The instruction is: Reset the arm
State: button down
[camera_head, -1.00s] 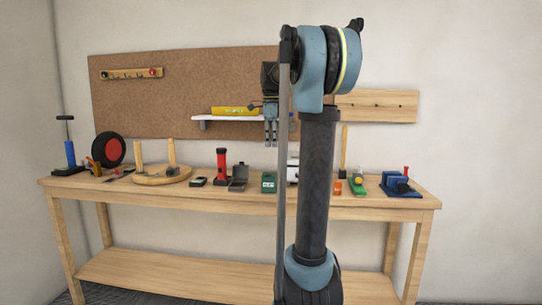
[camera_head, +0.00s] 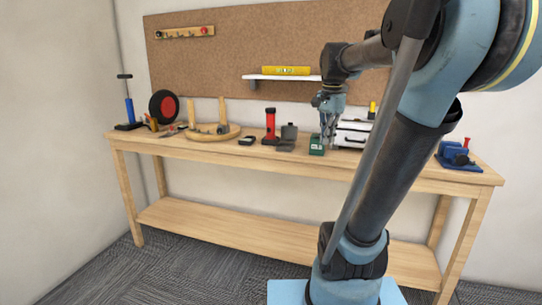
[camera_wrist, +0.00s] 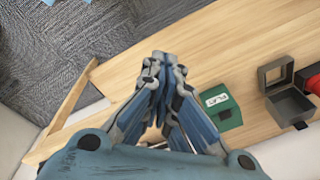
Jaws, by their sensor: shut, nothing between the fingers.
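My gripper (camera_head: 327,128) is shut and empty in the head view. It hangs pointing down by the right-hand part of the workbench (camera_head: 330,170), close to a small green box (camera_head: 317,146). In the wrist view my gripper (camera_wrist: 164,60) has its fingertips together over the bare wood of the bench. The green box (camera_wrist: 220,108), with a white label, lies just right of the fingers there and apart from them. My arm rises from its base at the right of the head view and bends over toward the bench.
A grey open case (camera_head: 288,138) and a red torch (camera_head: 270,125) stand left of the green box. A white drawer unit (camera_head: 352,134) is right of my gripper. A blue vise (camera_head: 456,156) sits at the right end. A shelf holds a yellow level (camera_head: 286,70).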

jog(key=s+f+n, duration=0.6)
jog(key=s+f, duration=0.3)
jog(key=f, duration=0.2)
jog(key=s+f+n+t, duration=0.1)
jog(key=s+f+n, duration=0.5)
jog(key=s+f, duration=0.3)
notch_tip(320, 180, down, 3)
jog(key=shift+a+r, duration=0.1)
jog(key=shift+a, duration=0.2)
